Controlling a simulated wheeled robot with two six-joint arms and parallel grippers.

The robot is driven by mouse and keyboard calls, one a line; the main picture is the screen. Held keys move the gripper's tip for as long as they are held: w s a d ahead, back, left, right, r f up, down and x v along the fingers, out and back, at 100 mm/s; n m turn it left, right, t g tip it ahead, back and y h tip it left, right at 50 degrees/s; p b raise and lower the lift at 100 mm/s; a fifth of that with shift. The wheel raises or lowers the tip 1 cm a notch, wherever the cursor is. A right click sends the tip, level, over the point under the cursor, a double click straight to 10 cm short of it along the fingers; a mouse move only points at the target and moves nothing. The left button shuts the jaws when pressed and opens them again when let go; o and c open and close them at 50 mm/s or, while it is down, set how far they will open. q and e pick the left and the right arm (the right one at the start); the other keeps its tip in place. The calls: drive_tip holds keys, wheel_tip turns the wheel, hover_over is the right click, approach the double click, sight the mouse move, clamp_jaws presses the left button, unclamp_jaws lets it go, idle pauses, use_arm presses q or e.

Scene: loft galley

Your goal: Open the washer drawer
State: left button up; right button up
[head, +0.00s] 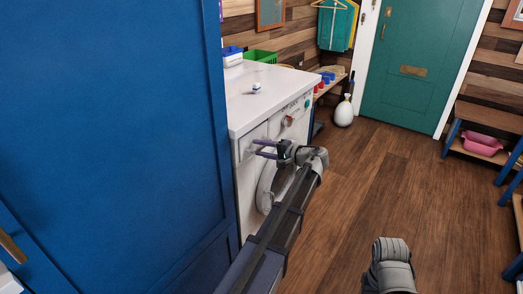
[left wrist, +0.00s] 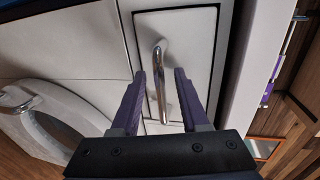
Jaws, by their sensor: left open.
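The washer (head: 252,185) is a white front-loader beside the blue cabinet in the head view. Its drawer (left wrist: 190,35) is a white, dark-outlined panel in the left wrist view, and it looks shut. A shiny curved metal handle (left wrist: 158,62) is on the drawer face. My left gripper (head: 258,148) is open at the washer's upper front. In the left wrist view the purple fingers of my left gripper (left wrist: 160,74) are on either side of the handle, with gaps visible. Whether they touch the drawer face is unclear. My right gripper's fingers do not show.
A tall blue cabinet (head: 110,130) fills the left of the head view. The washer's round door (left wrist: 40,125) with its own handle is beside the drawer. A green basket (head: 260,56) stands on the washer top. The wooden floor (head: 365,190) to the right is clear.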

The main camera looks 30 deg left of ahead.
use_arm(q)
drive_tip(key=shift+c, duration=0.3)
clamp_jaws()
idle(1.1)
